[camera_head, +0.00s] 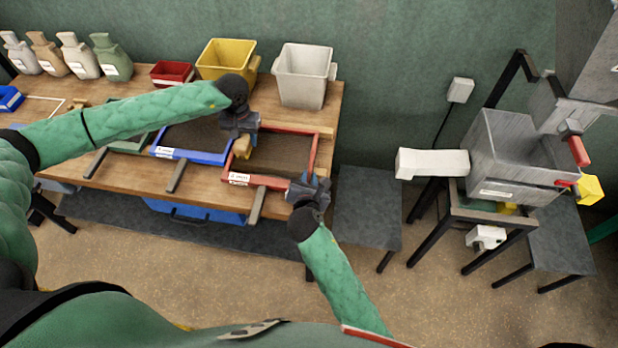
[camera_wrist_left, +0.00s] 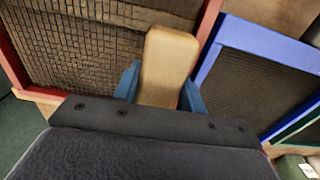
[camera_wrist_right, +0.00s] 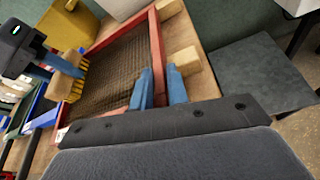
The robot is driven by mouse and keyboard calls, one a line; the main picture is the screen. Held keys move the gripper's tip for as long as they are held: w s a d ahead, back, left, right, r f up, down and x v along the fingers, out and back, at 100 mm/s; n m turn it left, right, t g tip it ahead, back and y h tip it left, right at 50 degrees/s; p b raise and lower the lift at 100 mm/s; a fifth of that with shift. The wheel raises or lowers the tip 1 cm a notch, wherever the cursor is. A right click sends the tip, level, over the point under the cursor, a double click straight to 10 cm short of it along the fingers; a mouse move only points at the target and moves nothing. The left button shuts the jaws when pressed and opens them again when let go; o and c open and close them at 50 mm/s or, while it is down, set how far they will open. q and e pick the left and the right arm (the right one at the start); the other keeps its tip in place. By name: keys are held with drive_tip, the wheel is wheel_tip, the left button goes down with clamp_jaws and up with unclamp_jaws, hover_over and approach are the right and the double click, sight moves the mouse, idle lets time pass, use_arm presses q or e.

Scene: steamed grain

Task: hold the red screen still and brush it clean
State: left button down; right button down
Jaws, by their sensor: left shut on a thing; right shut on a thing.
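The red screen (camera_head: 277,153) is a red-framed mesh tray lying on the wooden table. Brown specks fill many mesh cells in the left wrist view (camera_wrist_left: 75,45). My left gripper (camera_head: 243,138) is shut on the brush (camera_wrist_left: 168,62), a tan wooden block, at the screen's left side. The brush's yellow bristles (camera_wrist_right: 76,85) show in the right wrist view, at the mesh by the frame's left side. My right gripper (camera_wrist_right: 160,88) is shut on the red frame at the near right corner; the exact contact is partly hidden by the fingers.
A blue screen (camera_head: 190,150) and a green screen lie left of the red one. Yellow (camera_head: 226,60), white (camera_head: 304,78) and small red (camera_head: 171,74) bins stand behind. Several sacks (camera_head: 110,58) stand at the back left. A grey metal machine (camera_head: 515,158) stands at the right.

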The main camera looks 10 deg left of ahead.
sight(302, 150)
use_arm(q)
drive_tip(key=shift+w+f, duration=0.2)
drive_tip(key=shift+w, duration=0.6)
drive_tip(key=shift+s+d+r, duration=0.1)
drive_tip(key=shift+d+r, duration=0.05)
drive_tip(key=shift+d, duration=1.65)
drive_tip(key=shift+d+r, duration=0.1)
drive_tip(key=shift+d, duration=1.65)
drive_tip(key=shift+d+f, duration=0.1)
drive_tip(key=shift+d, duration=1.7)
drive_tip(key=shift+d, duration=0.1)
drive_tip(key=shift+d, duration=0.8)
drive_tip(key=shift+s+d+f, duration=0.1)
drive_tip(key=shift+d, duration=0.45)
drive_tip(key=shift+s+d+f, duration=0.1)
drive_tip(key=shift+d, duration=1.9)
drive_tip(key=shift+r, duration=0.1)
